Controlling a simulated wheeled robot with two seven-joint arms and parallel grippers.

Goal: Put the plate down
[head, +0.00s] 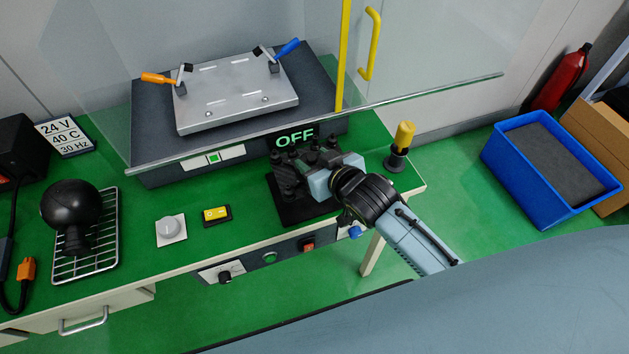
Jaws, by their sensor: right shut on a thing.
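My right gripper (306,172) reaches in from the lower right. It is shut over a dark flat plate (297,212) near the front edge of the green bench. Several dark upright posts stand around the gripper's fingers, and the fingers and the grip are hard to make out against them. I cannot tell whether the dark plate touches the bench. A silver plate (237,92) lies on the dark machine behind the glass, with an orange-handled clamp (160,79) and a blue-handled clamp (287,48) on it. My left gripper is not in view.
A glass guard (410,60) with a yellow handle (372,45) stands above the machine (150,145), whose display reads OFF. A yellow-topped black post (402,146) stands right of my gripper.

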